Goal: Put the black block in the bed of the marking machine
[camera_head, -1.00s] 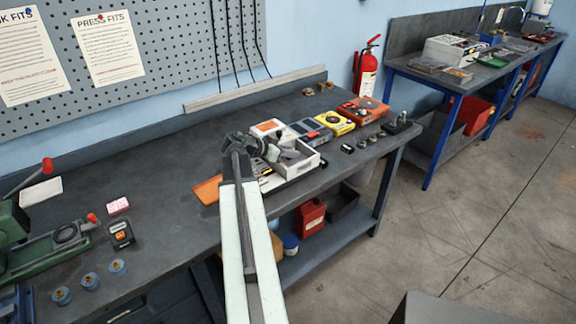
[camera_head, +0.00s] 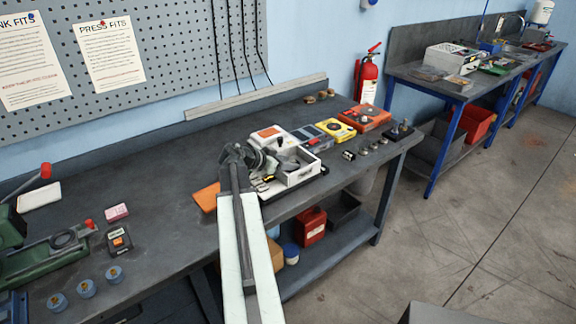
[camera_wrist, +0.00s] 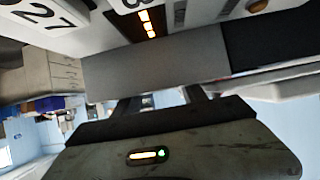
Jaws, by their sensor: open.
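My gripper (camera_head: 262,160) is over the bench beside a white open-topped machine (camera_head: 302,172), which I take to be the marking machine. Its jaws (camera_wrist: 160,100) are open in the wrist view, with a bright gap between the two dark fingers. I see nothing held there. A broad grey face and a black face lie close beyond the fingers; I cannot tell what they belong to. A small black block with a pale face (camera_head: 348,155) lies on the bench right of the white machine; I cannot tell if it is the task's block. My wrist hides part of the machine.
An orange plate (camera_head: 206,198) lies left of my arm. Yellow (camera_head: 336,130) and red-orange (camera_head: 365,117) devices stand behind right. A black stand with posts (camera_head: 400,131) is at the right end. A green press (camera_head: 45,262) is far left. The bench between is mostly clear.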

